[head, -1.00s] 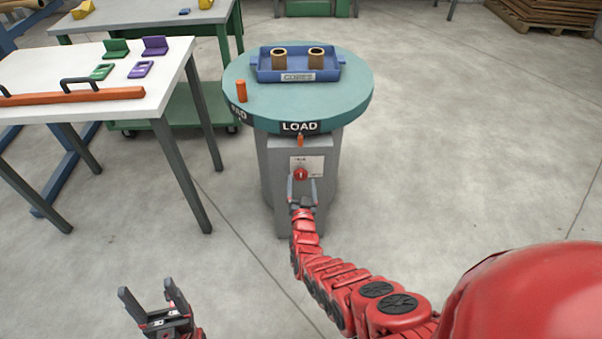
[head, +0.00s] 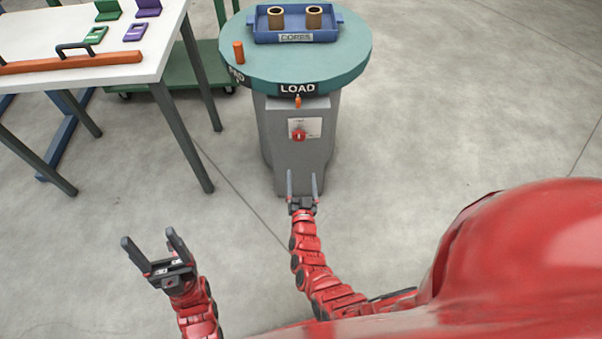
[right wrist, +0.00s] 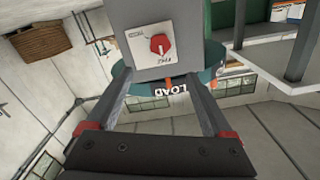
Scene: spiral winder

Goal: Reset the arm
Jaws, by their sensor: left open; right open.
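My left gripper (head: 157,255) is open and empty over the bare floor at the lower left of the head view. My right gripper (head: 302,186) is open and empty in front of the grey pedestal (head: 285,160), below the red knob (head: 299,135) on its white plate. The knob also shows in the right wrist view (right wrist: 159,45), beyond and between the open fingers (right wrist: 165,108), apart from them. The pedestal carries a round teal table (head: 345,62) with a LOAD label (head: 297,89) and a small orange pointer (head: 298,101) under it.
A blue CORES tray (head: 294,37) with two brown cores and a separate orange peg (head: 238,52) sit on the round table. A white table (head: 150,65) with an orange bar (head: 70,63) and green and purple parts stands at left. The floor at right is clear.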

